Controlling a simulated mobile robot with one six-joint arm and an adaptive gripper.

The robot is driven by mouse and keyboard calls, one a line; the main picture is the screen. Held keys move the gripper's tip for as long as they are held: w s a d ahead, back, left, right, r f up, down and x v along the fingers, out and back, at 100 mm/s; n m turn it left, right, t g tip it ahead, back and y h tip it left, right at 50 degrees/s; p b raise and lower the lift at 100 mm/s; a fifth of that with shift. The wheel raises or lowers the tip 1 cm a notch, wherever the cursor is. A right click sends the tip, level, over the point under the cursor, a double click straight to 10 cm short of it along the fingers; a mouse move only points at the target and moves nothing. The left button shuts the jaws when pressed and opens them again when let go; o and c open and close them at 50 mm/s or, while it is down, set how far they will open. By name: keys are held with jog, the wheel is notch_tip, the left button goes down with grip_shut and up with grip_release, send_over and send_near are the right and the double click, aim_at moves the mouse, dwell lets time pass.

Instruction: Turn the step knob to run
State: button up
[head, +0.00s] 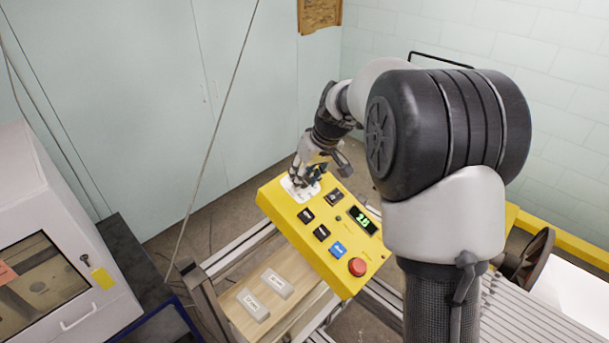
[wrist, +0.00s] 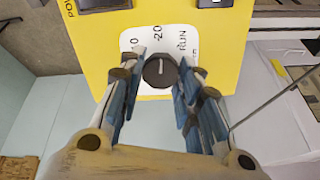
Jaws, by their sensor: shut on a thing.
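The step knob (wrist: 160,71) is a round dark knob on a white dial plate (wrist: 139,35) in the wrist view. Its white pointer line points up toward the 20 mark. The RUN label (wrist: 182,41) is to the right of 20, with another mark partly cut off by my finger. My gripper (wrist: 162,74) is shut on the knob, with one finger on each side. In the head view my gripper (head: 305,178) is at the far left corner of the yellow control panel (head: 311,254), over the white dial plate, and it hides the knob.
The panel carries several dark buttons, a blue button (head: 338,250), a red mushroom button (head: 357,266) and a green display (head: 363,219). Two grey labelled blocks (head: 277,283) (head: 252,304) lie on a wooden shelf below. A thin cable (head: 212,140) runs at the left.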

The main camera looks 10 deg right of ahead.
jog(key=m+p, duration=0.1)
jog(key=m, duration=0.3)
jog(key=shift+d+m+p, duration=0.1)
jog(key=shift+m+p, duration=0.35)
jog(key=shift+m, duration=1.35)
jog(key=o, duration=1)
jog(key=shift+o, duration=0.2)
jog(key=v, duration=1.2)
